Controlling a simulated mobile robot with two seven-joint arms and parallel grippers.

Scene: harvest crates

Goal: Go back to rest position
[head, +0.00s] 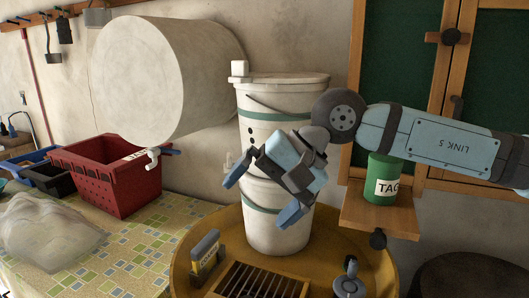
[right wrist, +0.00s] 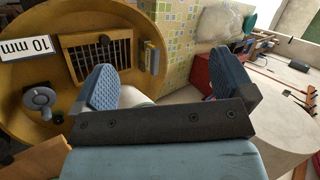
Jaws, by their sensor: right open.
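My right gripper (head: 262,200) is in the middle of the head view, in front of the stacked white buckets (head: 283,100). Its blue fingers are spread apart with nothing between them. In the right wrist view its two finger pads (right wrist: 165,90) stand wide apart at either side. My right arm reaches in from the right edge of the head view. Part of a white bucket shows between and behind the fingers in the wrist view. My left gripper is not in either view.
A red crate (head: 112,178) stands at the left. A green tin (head: 381,180) sits on a wooden shelf (head: 380,216) under my right arm.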

